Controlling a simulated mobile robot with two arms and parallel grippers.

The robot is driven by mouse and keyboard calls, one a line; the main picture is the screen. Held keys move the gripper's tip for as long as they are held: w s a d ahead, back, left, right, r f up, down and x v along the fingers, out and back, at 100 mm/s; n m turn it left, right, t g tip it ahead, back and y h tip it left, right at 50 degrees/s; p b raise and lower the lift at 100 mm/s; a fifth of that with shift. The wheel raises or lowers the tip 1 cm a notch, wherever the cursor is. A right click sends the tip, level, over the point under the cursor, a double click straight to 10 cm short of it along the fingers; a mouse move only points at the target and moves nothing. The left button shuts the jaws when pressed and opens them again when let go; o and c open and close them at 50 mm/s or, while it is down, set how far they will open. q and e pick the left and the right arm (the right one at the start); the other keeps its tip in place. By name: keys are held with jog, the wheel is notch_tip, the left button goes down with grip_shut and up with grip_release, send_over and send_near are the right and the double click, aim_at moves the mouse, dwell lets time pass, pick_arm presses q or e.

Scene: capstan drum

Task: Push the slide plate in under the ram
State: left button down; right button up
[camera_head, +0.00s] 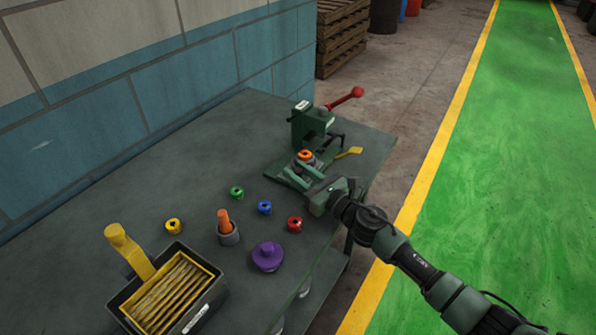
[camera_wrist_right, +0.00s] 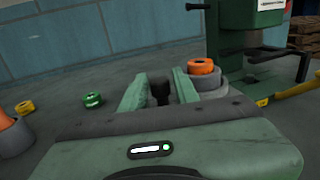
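The green press with the ram (camera_head: 312,122) stands at the table's far end, its red-knobbed lever (camera_head: 346,98) pointing right. The slide plate (camera_head: 282,177) lies at its front, mostly hidden by my gripper. A grey cup (camera_wrist_right: 208,80) with an orange ring (camera_head: 305,155) stands in front of the ram, not directly under it. My right gripper (camera_head: 302,173) is low at the plate, fingers apart. In the right wrist view a dark upright knob (camera_wrist_right: 160,92) stands between the fingers; contact cannot be told. My left gripper is not in view.
Green (camera_head: 237,192), blue (camera_head: 264,207), red (camera_head: 295,224) and yellow (camera_head: 173,226) rings lie loose. A yellow handle (camera_head: 349,152) juts right of the press.

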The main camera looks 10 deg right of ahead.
grip_shut()
dwell(1.4)
